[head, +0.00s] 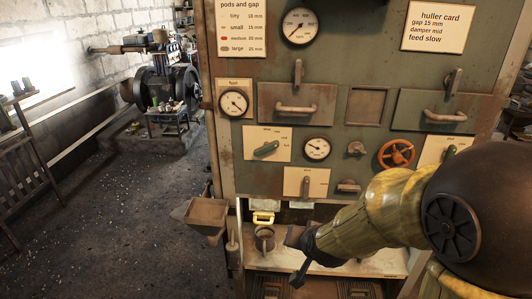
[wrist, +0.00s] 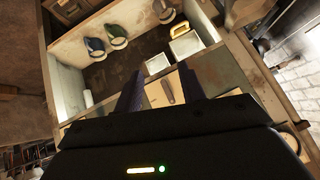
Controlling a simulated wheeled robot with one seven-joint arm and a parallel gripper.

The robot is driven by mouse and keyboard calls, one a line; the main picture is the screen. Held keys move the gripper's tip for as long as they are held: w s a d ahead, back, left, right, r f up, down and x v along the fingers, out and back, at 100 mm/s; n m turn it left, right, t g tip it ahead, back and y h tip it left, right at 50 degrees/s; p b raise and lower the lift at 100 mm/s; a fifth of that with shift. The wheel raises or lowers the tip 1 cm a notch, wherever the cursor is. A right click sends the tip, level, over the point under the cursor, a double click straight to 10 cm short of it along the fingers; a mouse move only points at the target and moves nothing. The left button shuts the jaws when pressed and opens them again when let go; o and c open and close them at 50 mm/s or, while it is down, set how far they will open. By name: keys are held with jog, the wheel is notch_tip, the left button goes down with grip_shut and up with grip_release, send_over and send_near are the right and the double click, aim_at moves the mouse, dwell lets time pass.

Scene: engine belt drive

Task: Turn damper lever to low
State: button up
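The front of the machine carries several levers on cream plates, with labels too small to read, so I cannot tell which is the damper lever. A grey lever (head: 306,185) stands near upright on a low middle plate (head: 291,183). A green lever (head: 267,150) lies tilted on a plate further left. My gripper (head: 303,257) is in front of the lower shelf, below the grey lever. In the wrist view my gripper (wrist: 160,88) has its two dark fingers apart, with nothing held. A lever on a cream plate (wrist: 167,90) shows beyond and between them, apart from the fingers.
A red handwheel (head: 396,153), gauges (head: 316,149) and drawers with handles (head: 296,108) surround the levers. A hopper tray (head: 207,212) juts out at left. Floor at left is open.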

aim_at(266, 150)
jog(key=w+a+r+m+t+h, duration=0.2)
jog(key=w+a+r+m+t, duration=0.5)
jog(key=a+r+m+t, duration=0.2)
jog(key=shift+w+a+r+m+t+b, duration=0.4)
jog(key=shift+a+r+m, duration=0.3)
jog(key=shift+a, duration=0.55)
jog(key=shift+r, duration=0.1)
jog(key=w+p, duration=0.1)
jog(key=w, duration=0.4)
jog(key=w+p, duration=0.2)
jog(key=w, duration=0.4)
jog(key=w+p, duration=0.2)
jog(key=w, duration=0.4)
jog(key=shift+w+d, duration=0.1)
jog(key=shift+d, duration=0.2)
jog(key=shift+c, duration=0.2)
grip_shut()
